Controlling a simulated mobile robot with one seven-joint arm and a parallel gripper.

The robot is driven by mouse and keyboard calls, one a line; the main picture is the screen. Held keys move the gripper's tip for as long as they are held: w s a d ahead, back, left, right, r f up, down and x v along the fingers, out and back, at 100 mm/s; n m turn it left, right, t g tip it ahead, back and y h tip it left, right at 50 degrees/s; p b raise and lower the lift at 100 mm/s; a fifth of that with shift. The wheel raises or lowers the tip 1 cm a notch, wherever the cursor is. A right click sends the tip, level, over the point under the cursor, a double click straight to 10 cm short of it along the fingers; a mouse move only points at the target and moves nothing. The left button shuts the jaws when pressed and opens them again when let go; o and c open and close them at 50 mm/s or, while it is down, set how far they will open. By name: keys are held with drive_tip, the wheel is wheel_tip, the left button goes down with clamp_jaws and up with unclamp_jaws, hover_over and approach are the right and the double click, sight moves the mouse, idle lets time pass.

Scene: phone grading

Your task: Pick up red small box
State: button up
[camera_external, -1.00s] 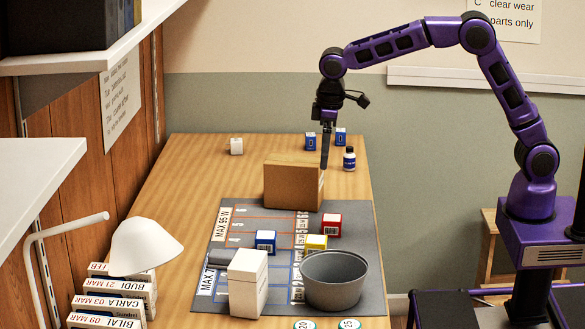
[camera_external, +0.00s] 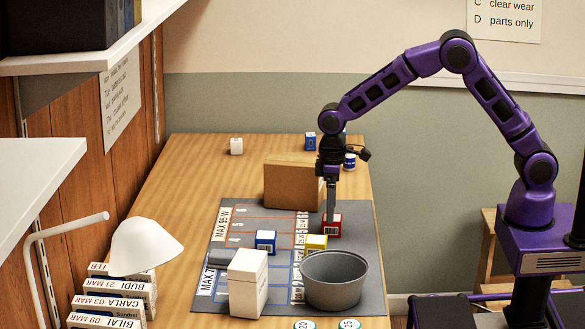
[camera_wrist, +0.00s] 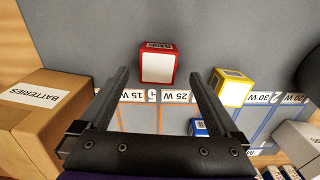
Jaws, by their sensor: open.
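The red small box (camera_external: 334,228), with white labels on its faces, stands on the grey mat (camera_external: 358,220) in the external view. In the wrist view the red box (camera_wrist: 157,63) sits just beyond the fingertips, roughly centred between the fingers. My gripper (camera_external: 331,212) points down at the red box and overlaps it in the external view. In the wrist view my gripper (camera_wrist: 160,72) is open, its two fingers apart with nothing between them. I cannot tell whether a finger touches the box.
A yellow box (camera_external: 314,242) and a blue box (camera_external: 265,241) stand nearby on the mat. A cardboard box (camera_external: 291,186) is behind and left of my gripper. A grey bowl (camera_external: 335,262) and a white box (camera_external: 247,283) are in front.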

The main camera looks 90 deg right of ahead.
sight(332, 226)
wheel_tip(332, 226, down, 5)
drive_tip(key=shift+s+d+b, duration=0.15)
drive_tip(key=shift+b, duration=0.35)
drive_tip(key=c, duration=1.5)
